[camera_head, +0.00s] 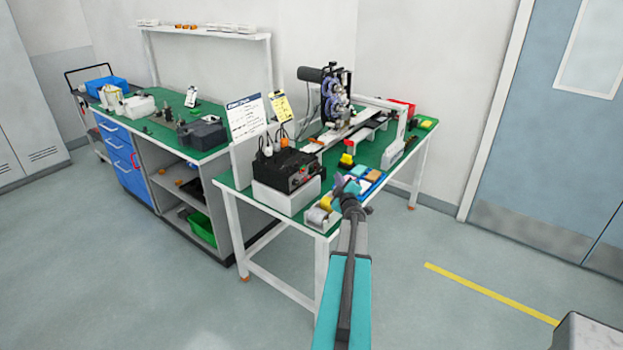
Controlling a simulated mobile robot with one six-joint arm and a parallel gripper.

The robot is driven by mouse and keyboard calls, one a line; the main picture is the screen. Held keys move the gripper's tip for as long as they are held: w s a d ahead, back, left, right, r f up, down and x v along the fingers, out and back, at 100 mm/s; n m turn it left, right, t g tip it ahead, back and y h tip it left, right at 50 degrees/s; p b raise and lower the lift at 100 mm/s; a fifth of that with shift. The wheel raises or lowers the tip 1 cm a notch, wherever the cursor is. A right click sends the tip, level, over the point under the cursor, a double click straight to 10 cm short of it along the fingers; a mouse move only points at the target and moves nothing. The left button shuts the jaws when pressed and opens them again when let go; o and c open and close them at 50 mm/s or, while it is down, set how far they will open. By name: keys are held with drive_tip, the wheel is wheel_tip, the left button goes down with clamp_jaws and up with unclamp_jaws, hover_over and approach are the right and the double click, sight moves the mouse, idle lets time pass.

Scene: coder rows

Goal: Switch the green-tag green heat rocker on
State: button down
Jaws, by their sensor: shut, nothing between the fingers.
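A black control box (283,171) sits on a white block at the near left corner of the green-topped bench. Its front face has small knobs and reddish marks, too small to read. I cannot make out the green-tag green heat rocker at this size. My arm reaches up from the bottom of the picture. My gripper (347,188) is shut and empty at the near edge of the bench, to the right of the box and apart from it in the picture. The gripper and wrist hide part of the bench edge behind them.
A black-and-grey machine (337,105) stands at the back of the bench. A tape dispenser (320,216) is at the near corner. Coloured blocks (374,175) lie right of my gripper. A white sign (245,117) and a yellow sign (281,108) stand behind the box.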

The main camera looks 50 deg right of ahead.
sight(312, 170)
drive_tip(key=shift+w+f, duration=0.35)
idle(0.3)
drive_tip(key=w+f+b, duration=0.1)
drive_tip(key=w+b, duration=0.4)
drive_tip(key=w, duration=0.3)
drive_tip(key=shift+w+f, duration=0.15)
drive_tip(key=shift+w, duration=0.15)
idle(2.2)
drive_tip(key=shift+w, duration=0.25)
drive_tip(key=shift+w+f+b, duration=0.1)
drive_tip(key=shift+w+b, duration=0.2)
drive_tip(key=shift+w, duration=0.05)
idle(0.9)
drive_tip(key=shift+s, duration=0.15)
drive_tip(key=shift+s+p, duration=0.55)
drive_tip(key=shift+s, duration=0.1)
drive_tip(key=shift+s, duration=0.1)
